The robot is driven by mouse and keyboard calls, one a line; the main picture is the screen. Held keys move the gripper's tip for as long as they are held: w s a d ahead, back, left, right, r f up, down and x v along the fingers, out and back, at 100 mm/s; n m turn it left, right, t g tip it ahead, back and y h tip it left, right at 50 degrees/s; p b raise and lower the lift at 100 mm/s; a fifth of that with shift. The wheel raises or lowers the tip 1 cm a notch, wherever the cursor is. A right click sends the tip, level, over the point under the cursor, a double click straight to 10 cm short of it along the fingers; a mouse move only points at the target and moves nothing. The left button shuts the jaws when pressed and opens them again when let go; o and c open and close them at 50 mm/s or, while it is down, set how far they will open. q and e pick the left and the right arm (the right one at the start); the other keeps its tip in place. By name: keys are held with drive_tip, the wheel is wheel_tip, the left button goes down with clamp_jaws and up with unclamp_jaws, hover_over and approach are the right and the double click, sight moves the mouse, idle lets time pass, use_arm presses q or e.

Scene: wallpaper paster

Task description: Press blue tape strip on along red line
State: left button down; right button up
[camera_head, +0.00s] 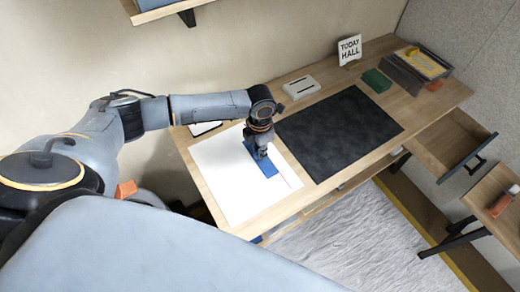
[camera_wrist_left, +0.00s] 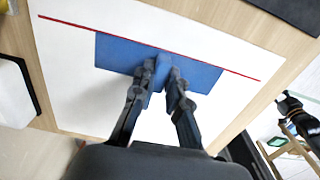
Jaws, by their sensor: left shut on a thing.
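A flat blue tape strip (camera_wrist_left: 118,54) lies over the white sheet (camera_head: 224,184) on the desk. In the left wrist view one long edge of the strip runs along the thin red line (camera_wrist_left: 68,24), apparently meeting it. The line shows beyond both ends of the strip. In the head view the strip (camera_head: 266,168) is partly hidden by my left gripper (camera_head: 262,155), and only a short bit of the red line (camera_head: 286,181) shows. My left gripper (camera_wrist_left: 160,72) is shut on a raised blue part at the strip's middle.
A black mat (camera_head: 340,130) lies right of the sheet. A white-topped, dark-edged item (camera_head: 205,128) lies behind it. A grey-white box (camera_head: 301,88), a sign (camera_head: 350,48) and a green box (camera_head: 376,80) stand farther back. An open drawer (camera_head: 448,146) juts out at the right.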

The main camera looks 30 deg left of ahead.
use_arm(q)
drive_tip(key=shift+f, duration=0.1)
drive_tip(key=c, duration=1.3)
unclamp_jaws()
wheel_tip(320, 180, up, 12)
